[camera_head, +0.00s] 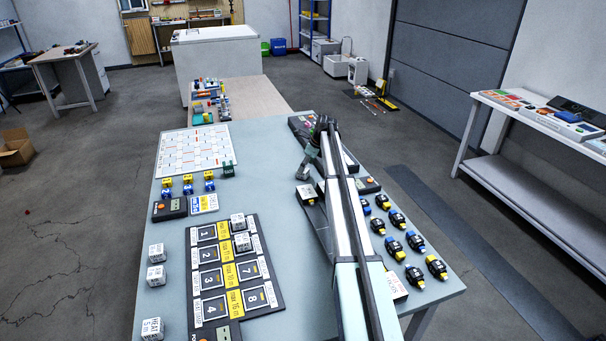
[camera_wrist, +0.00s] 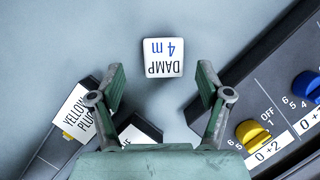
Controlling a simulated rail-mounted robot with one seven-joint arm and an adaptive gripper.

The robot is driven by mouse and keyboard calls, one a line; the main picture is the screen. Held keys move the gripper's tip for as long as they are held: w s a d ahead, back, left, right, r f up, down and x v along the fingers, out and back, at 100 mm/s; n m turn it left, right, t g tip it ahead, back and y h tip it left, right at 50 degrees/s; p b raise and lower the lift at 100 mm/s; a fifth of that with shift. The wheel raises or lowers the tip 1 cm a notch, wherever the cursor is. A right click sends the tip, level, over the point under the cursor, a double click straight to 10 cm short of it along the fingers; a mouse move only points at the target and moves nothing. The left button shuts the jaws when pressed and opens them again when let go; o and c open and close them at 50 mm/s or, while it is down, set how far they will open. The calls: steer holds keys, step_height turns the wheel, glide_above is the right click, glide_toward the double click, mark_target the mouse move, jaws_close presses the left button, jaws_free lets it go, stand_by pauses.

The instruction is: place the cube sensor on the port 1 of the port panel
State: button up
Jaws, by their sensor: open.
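A white cube sensor (camera_wrist: 162,58) marked "DAMP 4 m" shows in the wrist view, lying on the pale tabletop. My gripper (camera_wrist: 161,78) is open, one finger on each side of the line to the cube. The cube is in front of the fingertips, with gaps at both sides and no visible contact. I cannot make this cube out in the head view. My gripper (camera_head: 308,165) is there beyond the panel, partly hidden by my arm. The black port panel (camera_head: 250,309) lies at the table's front. Its port 1 (camera_head: 206,233) shows its number and no cube.
Two cubes (camera_head: 238,222) cover upper right-column ports. Other white cubes (camera_head: 156,252) stand along the table's left edge. A dark device with yellow knob (camera_wrist: 252,134) lies right of my gripper, and a box labelled yellow plug (camera_wrist: 75,112) left.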

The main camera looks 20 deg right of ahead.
steer(key=p+x, duration=0.1)
steer(key=x, duration=0.4)
steer(key=shift+w+d+p, duration=0.1)
steer(key=shift+d+p, duration=0.1)
steer(key=shift+p, duration=0.15)
steer(key=c, duration=1.4)
steer(key=shift+o, duration=0.2)
